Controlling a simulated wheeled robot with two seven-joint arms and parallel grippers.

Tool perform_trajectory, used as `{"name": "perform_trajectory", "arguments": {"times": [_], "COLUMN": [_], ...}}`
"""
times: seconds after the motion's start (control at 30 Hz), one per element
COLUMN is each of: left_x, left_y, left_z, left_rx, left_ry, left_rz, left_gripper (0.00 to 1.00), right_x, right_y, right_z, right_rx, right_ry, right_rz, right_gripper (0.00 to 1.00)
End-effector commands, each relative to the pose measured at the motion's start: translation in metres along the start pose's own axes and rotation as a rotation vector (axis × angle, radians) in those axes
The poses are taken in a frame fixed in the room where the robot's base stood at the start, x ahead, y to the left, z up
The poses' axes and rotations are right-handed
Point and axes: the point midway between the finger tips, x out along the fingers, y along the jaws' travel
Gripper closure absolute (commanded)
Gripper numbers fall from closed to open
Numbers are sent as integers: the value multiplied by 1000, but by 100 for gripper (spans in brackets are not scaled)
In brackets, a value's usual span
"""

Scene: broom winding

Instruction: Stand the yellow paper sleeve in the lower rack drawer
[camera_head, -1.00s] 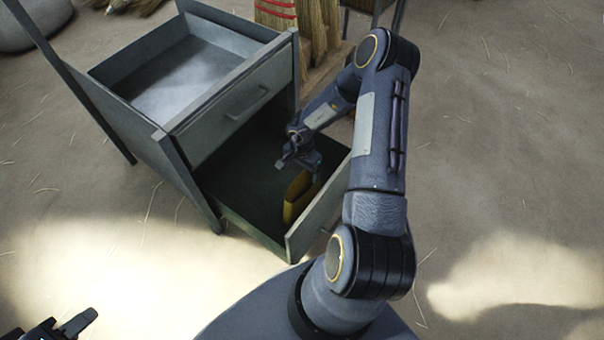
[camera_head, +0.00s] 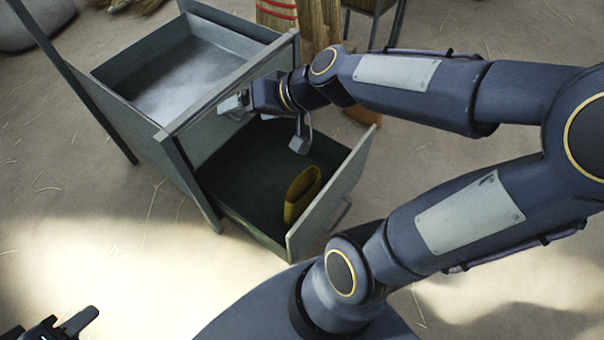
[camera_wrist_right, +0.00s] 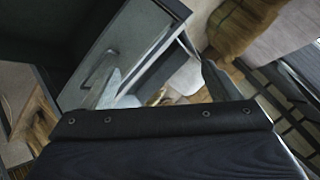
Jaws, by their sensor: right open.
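The yellow paper sleeve (camera_head: 302,194) stands in the lower rack drawer (camera_head: 245,190), close to the drawer's front panel, tilted slightly. Its open top faces up and no gripper touches it. The lower drawer is pulled out. My right gripper (camera_head: 267,122) is open and empty, above the lower drawer and in front of the upper drawer's front. In the right wrist view its two fingertips (camera_wrist_right: 160,88) are spread, the left one close to a drawer handle (camera_wrist_right: 98,70); I cannot tell if they touch. My left gripper (camera_head: 62,325) is partly cut off at the bottom left.
The upper drawer (camera_head: 185,80) looks open and empty. Brooms (camera_head: 303,25) stand behind the rack. My right arm crosses the right side of the head view. The floor left of the rack (camera_head: 80,200) is mostly clear.

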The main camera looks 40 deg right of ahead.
Motion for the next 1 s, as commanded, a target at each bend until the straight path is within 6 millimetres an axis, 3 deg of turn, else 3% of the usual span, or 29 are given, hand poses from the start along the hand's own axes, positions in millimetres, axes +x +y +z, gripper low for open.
{"name": "perform_trajectory", "arguments": {"times": [0.07,0.2,0.37,0.5,0.8,1.0], "left_x": [0,0,0,0,-1,-23], "left_y": [0,0,0,0,1,10], "left_z": [0,0,0,0,-1,-12], "left_rx": [0,0,0,0,0,0], "left_ry": [0,0,0,0,0,0], "left_rz": [0,0,0,0,0,0], "left_gripper": [64,64,64,64,64,64], "right_x": [-28,-61,-82,-87,-88,-105], "right_y": [-9,2,22,30,29,13], "right_z": [37,92,127,137,136,122], "right_rx": [-72,-145,-175,-180,-180,-180], "right_ry": [-64,-166,-225,-240,-240,-240], "right_rz": [2,68,152,184,186,185], "right_gripper": [17,17,17,17,17,17]}}
